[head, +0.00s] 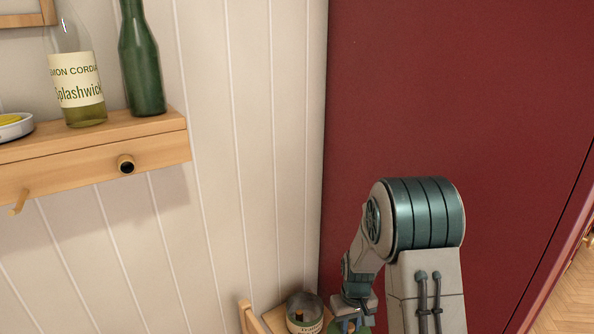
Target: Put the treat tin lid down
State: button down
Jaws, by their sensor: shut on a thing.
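My gripper (352,316) is at the bottom edge, pointing down, shut on what looks like the treat tin lid (343,327). Only a small green and tan part of the lid shows; the picture's edge cuts off the rest. An open round tin (304,317) with a cream and green label stands just left of my gripper. I cannot tell whether the lid touches the surface below.
The tin is by a light wooden piece of furniture (252,318), mostly out of view. A wooden wall shelf (90,143) holds a cordial bottle (77,85), a green bottle (142,60) and a small dish (14,127). A red cabinet (450,90) rises behind my arm.

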jog(key=shift+s+d+f+m, duration=0.2)
jog(key=shift+s+d+m, duration=0.1)
jog(key=shift+s+m, duration=0.3)
jog(key=shift+s+d+f+m, duration=0.15)
jog(key=shift+s+d+m, duration=0.2)
jog(key=shift+m, duration=0.45)
jog(key=shift+a, duration=0.1)
jog(key=w+a+r+n, duration=0.4)
jog(key=w+a+n, duration=0.2)
jog(key=n, duration=0.6)
jog(key=w+a+r+n, duration=0.4)
jog(key=w+a+n, duration=0.2)
jog(key=n, duration=0.6)
jog(key=shift+w+a+n, duration=0.35)
jog(key=shift+w+n, duration=0.05)
jog(key=shift+w, duration=0.3)
notch_tip(320, 180, down, 10)
jog(key=shift+r+p, duration=0.25)
jog(key=shift+p, duration=0.15)
